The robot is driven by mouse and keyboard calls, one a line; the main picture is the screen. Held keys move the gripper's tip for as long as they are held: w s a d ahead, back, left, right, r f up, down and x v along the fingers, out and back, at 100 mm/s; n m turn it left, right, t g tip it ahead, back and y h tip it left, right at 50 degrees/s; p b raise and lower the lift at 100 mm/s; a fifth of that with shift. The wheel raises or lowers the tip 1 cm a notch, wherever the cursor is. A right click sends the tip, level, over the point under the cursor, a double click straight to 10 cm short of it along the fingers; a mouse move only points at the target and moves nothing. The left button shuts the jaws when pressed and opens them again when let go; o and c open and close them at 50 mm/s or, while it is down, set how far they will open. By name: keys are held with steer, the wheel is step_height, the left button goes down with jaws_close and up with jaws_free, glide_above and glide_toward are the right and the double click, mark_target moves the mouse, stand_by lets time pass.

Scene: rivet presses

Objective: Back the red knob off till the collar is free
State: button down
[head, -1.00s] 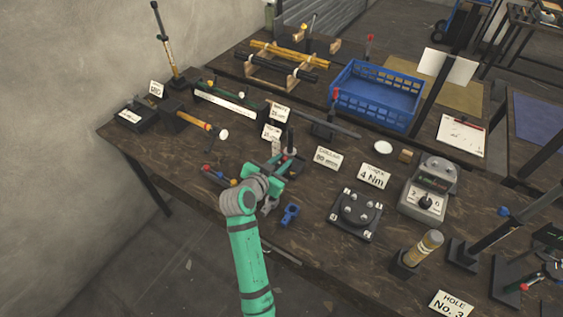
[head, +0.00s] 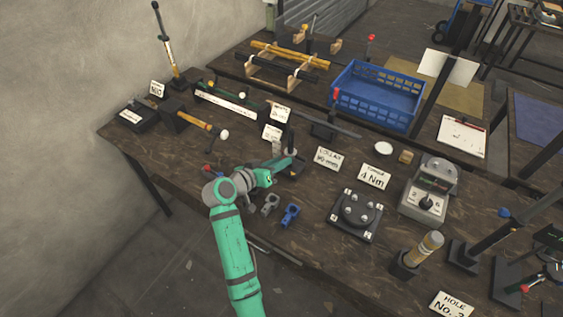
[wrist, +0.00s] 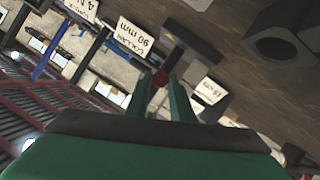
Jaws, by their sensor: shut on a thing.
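The red knob (wrist: 160,77) shows in the wrist view between the tips of my gripper's two green fingers (wrist: 160,86), which are shut on it. Dark grey metal (wrist: 196,50) lies just beyond the knob; I cannot tell how much of it is the collar. In the head view my gripper (head: 294,159) reaches from the left to the foot of a dark upright post (head: 291,136). The post's base (head: 291,173) is partly covered by my gripper. The knob is hidden there, and the collar cannot be made out clearly.
A grey clamp (head: 270,206) and a blue clamp (head: 291,215) lie close in front of my gripper. A "COLLAR 90 mm" card (head: 327,158) stands to the right. A torque card (head: 374,177) and a round fixture (head: 357,213) are farther right.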

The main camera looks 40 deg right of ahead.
steer(key=n, duration=0.1)
steer(key=n+g+h, duration=0.1)
steer(key=n+g, duration=0.1)
steer(key=n, duration=0.1)
steer(key=shift+w+a+f+h, duration=0.15)
steer(key=shift+w+h, duration=0.1)
steer(key=shift+h, duration=0.15)
steer(key=shift+f+n+h, duration=0.15)
steer(key=shift+n+h, duration=0.25)
steer(key=shift+n, duration=0.5)
steer(key=shift+s, duration=0.1)
steer(key=c, duration=1.5)
jaws_free()
steer(key=shift+c, duration=0.2)
steer(key=a+r, duration=0.1)
steer(key=a, duration=0.9)
steer(key=shift+a+r, duration=0.3)
steer(key=shift+a, duration=0.05)
